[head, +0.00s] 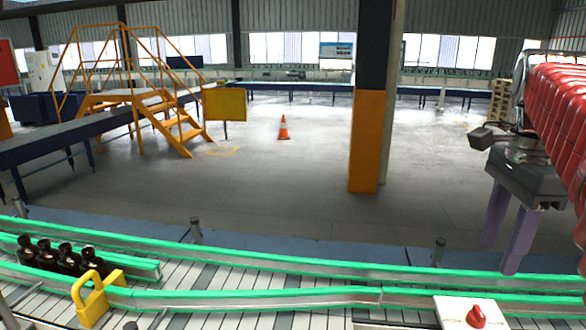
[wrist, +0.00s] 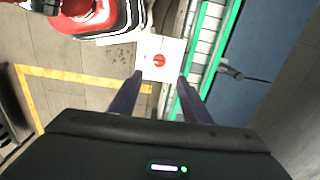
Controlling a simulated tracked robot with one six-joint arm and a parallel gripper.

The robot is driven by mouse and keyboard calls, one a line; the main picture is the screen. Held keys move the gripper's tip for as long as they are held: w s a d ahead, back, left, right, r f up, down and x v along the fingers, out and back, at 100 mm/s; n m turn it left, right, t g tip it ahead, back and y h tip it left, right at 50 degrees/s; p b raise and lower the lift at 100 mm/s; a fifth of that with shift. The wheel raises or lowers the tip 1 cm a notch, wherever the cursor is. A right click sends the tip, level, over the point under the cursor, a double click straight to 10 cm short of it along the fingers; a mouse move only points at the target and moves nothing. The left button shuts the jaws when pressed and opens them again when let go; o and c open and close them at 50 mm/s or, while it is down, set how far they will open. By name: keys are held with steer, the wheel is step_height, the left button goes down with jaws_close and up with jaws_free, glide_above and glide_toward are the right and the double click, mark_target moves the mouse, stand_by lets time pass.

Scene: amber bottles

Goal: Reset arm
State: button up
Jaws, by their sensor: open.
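My gripper (head: 507,228) hangs at the right of the head view, under my red-covered arm. Its two purple fingers point down and stand apart, with nothing between them. In the wrist view my gripper (wrist: 160,98) is also open, and a white box with a red knob (wrist: 160,60) shows beyond the fingertips. The same white box (head: 483,318) is at the bottom right of the head view. Several dark amber bottles (head: 62,258) stand in a row between the green rails at the left, far from my gripper.
The conveyor (head: 250,270) with green rails crosses the front. A yellow bracket (head: 93,300) sits on it by the bottles. An orange-based pillar (head: 367,140), an orange cone (head: 284,128) and yellow stairs (head: 172,122) stand beyond. The floor between is open.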

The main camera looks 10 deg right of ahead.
steer(key=s+a+f+n+t, duration=0.2)
steer(key=a+f+n, duration=0.7)
steer(key=a+n, duration=0.1)
steer(key=s+a+f+n+t, duration=0.2)
steer(key=a+f+n+t, duration=0.1)
steer(key=a+f+n, duration=0.7)
steer(key=a, duration=0.2)
steer(key=shift+s+a+n+t, duration=0.15)
steer(key=shift+a+n+t, duration=0.15)
steer(key=shift+a+n, duration=0.1)
steer(key=shift+c, duration=0.6)
steer(key=shift+c, duration=0.8)
steer(key=shift+d, duration=0.1)
steer(key=shift+c, duration=0.2)
